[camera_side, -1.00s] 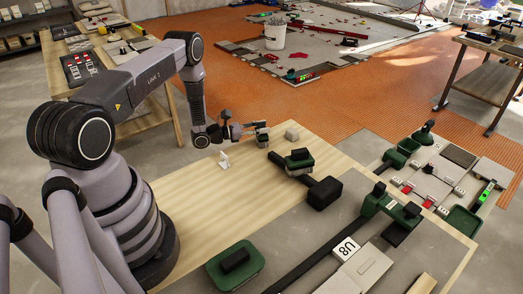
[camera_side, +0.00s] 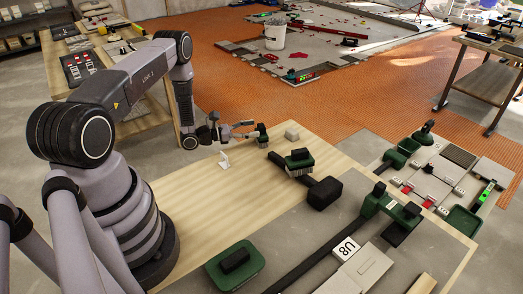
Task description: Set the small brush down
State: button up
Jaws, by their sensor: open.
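The small brush (camera_side: 261,131) is at the far edge of the wooden bench, its dark head to the right and its thin handle toward my gripper. My gripper (camera_side: 226,130) is open, just left of the brush near the handle end. At this size I cannot tell whether a finger still touches the handle, or exactly what the brush rests on.
A small white stand (camera_side: 224,161) is below my gripper on the bench (camera_side: 190,194). A grey block (camera_side: 292,132) lies right of the brush. A green-and-black tool (camera_side: 299,160) and a black mallet (camera_side: 324,192) lie nearer. Bare wood is left of them.

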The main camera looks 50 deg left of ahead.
jog(key=v, duration=0.8)
jog(key=shift+s+r, duration=0.15)
jog(key=shift+r, duration=0.1)
jog(key=w+d+r+m+g+h, duration=0.1)
jog(key=d+r+m+g+h, duration=0.15)
jog(key=r+m, duration=0.2)
jog(key=w+d+r+m+g+h, duration=0.1)
jog(key=d+r+m+g+h, duration=0.15)
jog(key=r, duration=0.35)
jog(key=s+d+r+m+g, duration=0.3)
jog(key=d+r+m+g, duration=0.2)
jog(key=d+r+m, duration=0.15)
jog(key=s+d+r+m+g, duration=0.3)
jog(key=d+r+m+g, duration=0.2)
jog(key=d+r, duration=0.25)
jog(key=s+r+m+t+y, duration=0.2)
jog(key=s+r+m+y, duration=0.4)
jog(key=s, duration=0.3)
jog(key=s+r+m+t+y, duration=0.2)
jog(key=s+r+m+y, duration=0.3)
jog(key=s+m, duration=0.2)
jog(key=shift+s+d+r+y, duration=0.15)
jog(key=shift+s+r+y, duration=0.25)
jog(key=shift+s, duration=0.6)
